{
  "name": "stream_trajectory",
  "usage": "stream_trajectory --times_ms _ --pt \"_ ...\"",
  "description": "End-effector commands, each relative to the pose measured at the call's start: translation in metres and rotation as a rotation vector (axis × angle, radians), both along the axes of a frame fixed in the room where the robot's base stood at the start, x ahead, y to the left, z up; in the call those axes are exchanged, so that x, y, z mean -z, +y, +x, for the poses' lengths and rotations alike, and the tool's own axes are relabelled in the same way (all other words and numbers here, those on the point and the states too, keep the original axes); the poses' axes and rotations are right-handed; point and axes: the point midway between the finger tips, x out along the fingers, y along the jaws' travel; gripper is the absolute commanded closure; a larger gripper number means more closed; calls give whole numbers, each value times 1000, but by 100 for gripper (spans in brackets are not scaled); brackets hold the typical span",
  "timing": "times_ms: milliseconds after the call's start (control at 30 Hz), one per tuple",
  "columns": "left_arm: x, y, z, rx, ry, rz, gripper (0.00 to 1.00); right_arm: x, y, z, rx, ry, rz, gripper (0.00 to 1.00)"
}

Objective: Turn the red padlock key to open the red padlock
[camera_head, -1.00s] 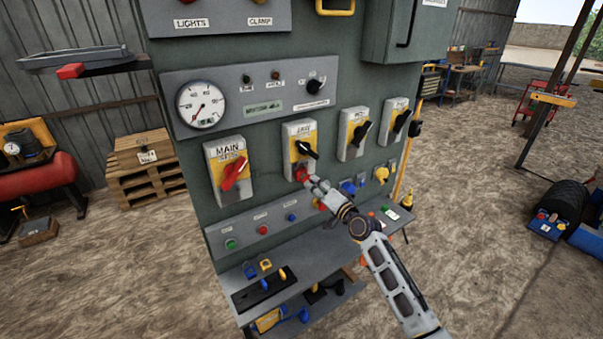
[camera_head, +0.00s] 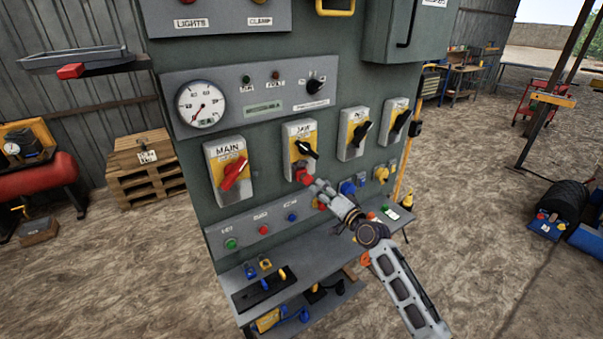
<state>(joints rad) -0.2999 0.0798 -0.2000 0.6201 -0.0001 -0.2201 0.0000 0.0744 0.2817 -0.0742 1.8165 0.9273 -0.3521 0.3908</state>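The red padlock (camera_head: 303,175) hangs at the bottom of the second switch box (camera_head: 301,140), which carries a black rotary handle, on the green control cabinet. My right gripper (camera_head: 316,188) is just below and to the right of the red padlock, its fingertips pointing at it. They look close to it, but I cannot tell whether they touch. The fingers are small and seen from behind, so their opening is unclear. I cannot make out the red padlock key; it may be hidden by the fingers. My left gripper is not in view.
A blue padlock (camera_head: 348,188) and a yellow padlock (camera_head: 382,174) hang to the right. The MAIN switch (camera_head: 230,171) with a red handle is to the left. A button strip (camera_head: 262,229) and a shelf (camera_head: 290,283) lie below. Open ground lies to the right.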

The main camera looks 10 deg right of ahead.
Motion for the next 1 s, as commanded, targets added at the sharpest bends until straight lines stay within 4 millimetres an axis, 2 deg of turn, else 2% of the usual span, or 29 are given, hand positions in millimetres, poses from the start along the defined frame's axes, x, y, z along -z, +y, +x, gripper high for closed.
stream_trajectory --times_ms 300,733,1000 --pt "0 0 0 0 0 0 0 0 -2 -7 0 0 0 63" --pt "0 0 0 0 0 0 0 0 -2 -7 -1 -3 -10 63" --pt "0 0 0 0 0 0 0 -2 -6 -6 19 -54 -126 63"
